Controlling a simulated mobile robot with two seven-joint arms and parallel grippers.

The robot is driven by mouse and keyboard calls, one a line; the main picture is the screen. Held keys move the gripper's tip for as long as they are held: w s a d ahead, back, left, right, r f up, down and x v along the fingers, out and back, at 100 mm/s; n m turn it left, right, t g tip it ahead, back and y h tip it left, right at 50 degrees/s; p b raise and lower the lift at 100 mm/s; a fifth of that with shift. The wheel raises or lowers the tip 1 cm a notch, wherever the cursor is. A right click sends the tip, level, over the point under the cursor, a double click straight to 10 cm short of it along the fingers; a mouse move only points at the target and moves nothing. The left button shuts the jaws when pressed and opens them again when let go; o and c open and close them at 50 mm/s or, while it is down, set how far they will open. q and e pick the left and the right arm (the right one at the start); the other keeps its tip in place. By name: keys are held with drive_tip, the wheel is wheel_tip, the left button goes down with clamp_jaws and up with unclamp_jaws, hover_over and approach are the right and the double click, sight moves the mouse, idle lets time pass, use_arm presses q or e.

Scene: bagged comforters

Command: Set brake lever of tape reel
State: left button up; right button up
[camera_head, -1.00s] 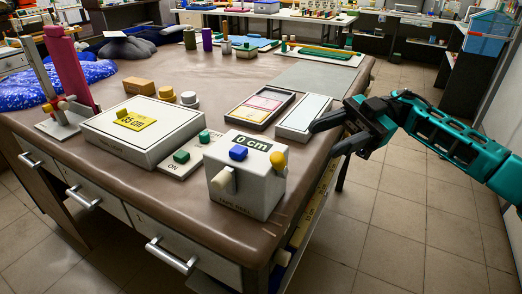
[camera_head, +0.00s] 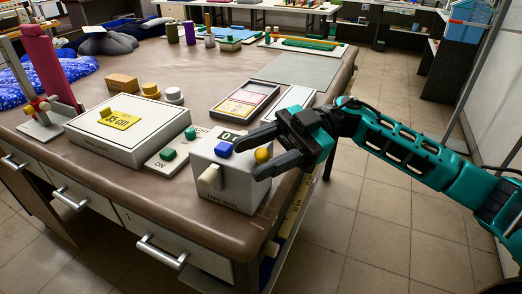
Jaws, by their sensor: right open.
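The tape reel (camera_head: 228,188) is a pale grey box at the table's front right corner. On its top are a blue block (camera_head: 224,149) and a dark display, partly hidden by my gripper, on which a "0" shows. A yellow knob (camera_head: 262,155) sits at its right side, and a cream peg (camera_head: 209,176) sticks out of its front face. My right gripper (camera_head: 245,158) is open, its dark fingers pointing left over the box. One finger reaches near the blue block and the other is by the yellow knob; I cannot tell if either touches. My left gripper is not in view.
A dark tray (camera_head: 244,103) lies behind. The table's right edge runs close by, with floor beyond.

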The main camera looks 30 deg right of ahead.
clamp_jaws()
drive_tip(key=shift+r+h+p, duration=0.1)
drive_tip(key=shift+h+p, duration=0.2)
drive_tip(key=shift+p, duration=0.25)
drive_tip(key=shift+s+a+n+p, duration=0.1)
drive_tip(key=shift+a+n+p, duration=0.05)
drive_tip(key=shift+n+p, duration=0.2)
drive_tip(key=shift+f+h, duration=0.2)
drive_tip(key=shift+h, duration=0.1)
drive_tip(key=shift+f+t, duration=0.1)
drive_tip(key=shift+t, duration=0.2)
unclamp_jaws()
